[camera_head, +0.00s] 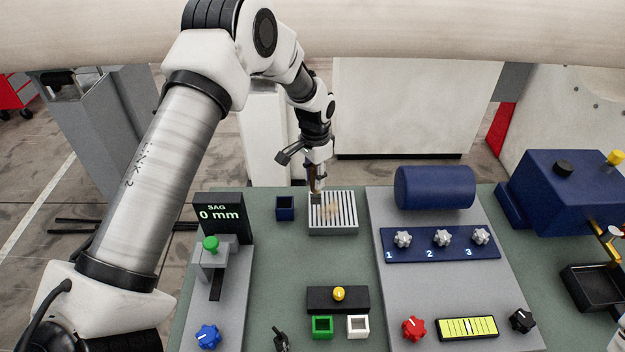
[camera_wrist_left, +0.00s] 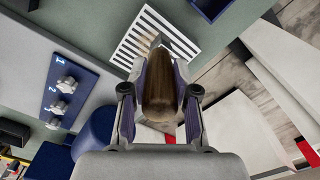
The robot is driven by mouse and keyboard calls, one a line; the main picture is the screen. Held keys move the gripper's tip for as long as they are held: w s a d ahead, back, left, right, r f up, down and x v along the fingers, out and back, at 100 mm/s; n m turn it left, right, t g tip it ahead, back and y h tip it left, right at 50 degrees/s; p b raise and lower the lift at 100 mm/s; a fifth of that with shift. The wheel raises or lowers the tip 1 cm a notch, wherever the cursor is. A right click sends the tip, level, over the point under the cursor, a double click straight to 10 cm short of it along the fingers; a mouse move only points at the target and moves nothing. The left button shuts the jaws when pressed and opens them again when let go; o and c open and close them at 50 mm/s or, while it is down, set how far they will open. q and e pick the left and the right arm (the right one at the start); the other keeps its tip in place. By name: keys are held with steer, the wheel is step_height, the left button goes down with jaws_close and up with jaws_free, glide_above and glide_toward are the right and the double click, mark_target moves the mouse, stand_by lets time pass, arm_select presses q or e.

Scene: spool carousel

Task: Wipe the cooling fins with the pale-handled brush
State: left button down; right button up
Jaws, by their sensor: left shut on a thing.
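The cooling fins (camera_head: 345,228) are a pale block of parallel slats near the back of the green bench; they also show in the left wrist view (camera_wrist_left: 132,50). A brownish patch lies over part of the slats. My left gripper (camera_head: 316,185) is above the fins' back left part. In the left wrist view my left gripper (camera_wrist_left: 160,98) is shut on the brush (camera_wrist_left: 158,88), whose tan-brown body sits between the fingers and points at the fins. The brush's tip overlaps the slats in view; I cannot tell whether it touches them. My right gripper is not in view.
A small dark blue open box (camera_head: 285,208) stands just left of the fins. A grey panel with a blue cylinder (camera_head: 434,187) and several knobs lies to the right. The SAG display (camera_head: 222,212) stands to the left. Bare green bench lies in front of the fins.

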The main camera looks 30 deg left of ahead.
arm_select(q)
steer(key=shift+s+a+r, duration=0.1)
steer(key=shift+a+r, duration=0.05)
steer(key=shift+r, duration=0.45)
steer(key=shift+a+r, duration=0.15)
steer(key=shift+r, duration=0.4)
steer(key=shift+d+r, duration=0.15)
steer(key=shift+r, duration=0.15)
